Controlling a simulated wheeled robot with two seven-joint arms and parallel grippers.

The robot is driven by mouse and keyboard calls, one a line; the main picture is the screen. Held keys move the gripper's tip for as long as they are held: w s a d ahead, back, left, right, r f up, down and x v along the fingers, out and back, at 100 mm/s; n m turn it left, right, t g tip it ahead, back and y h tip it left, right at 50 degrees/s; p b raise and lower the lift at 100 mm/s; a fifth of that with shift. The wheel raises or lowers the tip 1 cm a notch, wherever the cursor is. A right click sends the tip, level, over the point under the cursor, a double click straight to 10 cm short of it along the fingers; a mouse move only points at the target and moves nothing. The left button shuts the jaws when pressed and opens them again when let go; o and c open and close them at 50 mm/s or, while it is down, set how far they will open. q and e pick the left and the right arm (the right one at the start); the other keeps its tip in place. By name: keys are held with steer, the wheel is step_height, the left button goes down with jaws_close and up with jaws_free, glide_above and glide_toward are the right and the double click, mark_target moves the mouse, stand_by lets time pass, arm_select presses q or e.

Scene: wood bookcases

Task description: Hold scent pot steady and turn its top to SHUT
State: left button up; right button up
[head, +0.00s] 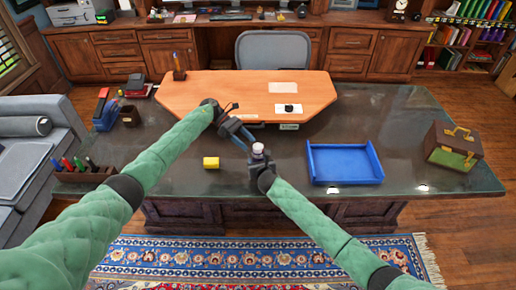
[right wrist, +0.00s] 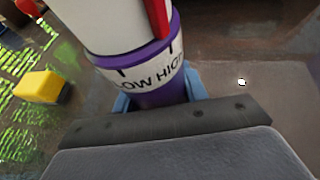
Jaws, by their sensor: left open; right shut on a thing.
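The scent pot has a white top (right wrist: 105,22) with a red stripe and a purple body (right wrist: 150,72) with a pale band reading "LOW HIGH". The red stripe points down near the "HIGH" end of the readable part; the rest of the band is hidden. My right gripper (head: 257,168) is shut around the purple body, its blue fingers on both sides in the right wrist view (right wrist: 158,98). In the head view the pot's white top (head: 258,148) stands upright above it. My left gripper (head: 243,138) is open, just up and left of the top, seemingly apart from it.
A yellow block (head: 211,163) lies on the dark desk (head: 290,205) left of the pot. A blue tray (head: 345,182) is to the right, and a brown case (head: 453,147) farther right. A pen holder (head: 85,175) stands at the left. A raised wooden desktop (head: 230,90) lies behind.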

mark_target(258, 146)
arm_select(q)
steer(key=shift+s+d+f+m+h, duration=0.3)
steer(key=shift+d+f+h, duration=0.15)
steer(key=shift+d+h, duration=0.5)
steer(key=shift+s+d+f+m+h, duration=0.25)
steer(key=shift+d+f+h, duration=0.15)
steer(key=shift+d+h, duration=0.5)
steer(key=shift+s+d+f+m+h, duration=0.4)
steer(key=shift+d+h, duration=0.3)
steer(key=shift+h, duration=0.45)
steer(key=shift+w, duration=0.1)
steer(key=c, duration=1)
